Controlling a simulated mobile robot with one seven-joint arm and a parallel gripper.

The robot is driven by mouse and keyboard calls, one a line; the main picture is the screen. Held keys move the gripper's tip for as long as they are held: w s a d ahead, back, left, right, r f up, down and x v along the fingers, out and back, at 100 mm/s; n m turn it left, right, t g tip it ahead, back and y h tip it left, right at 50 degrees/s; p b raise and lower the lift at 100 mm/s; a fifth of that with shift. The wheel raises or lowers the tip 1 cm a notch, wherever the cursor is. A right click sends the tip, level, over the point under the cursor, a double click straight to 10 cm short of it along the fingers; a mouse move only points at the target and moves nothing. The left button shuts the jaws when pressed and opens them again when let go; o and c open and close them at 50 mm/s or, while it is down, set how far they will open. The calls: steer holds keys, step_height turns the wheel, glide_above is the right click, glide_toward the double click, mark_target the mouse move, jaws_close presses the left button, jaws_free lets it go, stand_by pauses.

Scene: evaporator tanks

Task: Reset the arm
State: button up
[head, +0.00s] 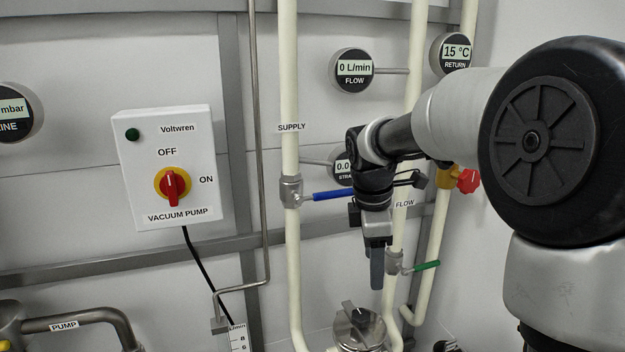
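My gripper (377,268) hangs from my arm, pointing down, in the right half of the head view. It is in front of the pipes, above a metal canister (359,329) with a dark handle on top. One dark finger shape shows at its tip; the view is side-on, so I cannot tell whether the fingers are apart. I see nothing held in it.
A blue-handled valve (291,192) on the supply pipe is left of my wrist. A green-handled valve (394,262) is close right of my gripper, a red knob (468,181) farther right. The vacuum pump switch box (170,168) is on the left.

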steer(key=s+r+m+t, duration=0.2)
steer(key=s+m, duration=0.6)
steer(key=s, duration=0.3)
steer(key=s+r+m+t+y, duration=0.1)
steer(key=s+r+m+t, duration=0.1)
steer(key=s+m, duration=0.7)
steer(key=s, duration=0.3)
steer(key=shift+s+d+r, duration=0.2)
steer(key=shift+s+d, duration=0.1)
steer(key=shift+c, duration=0.2)
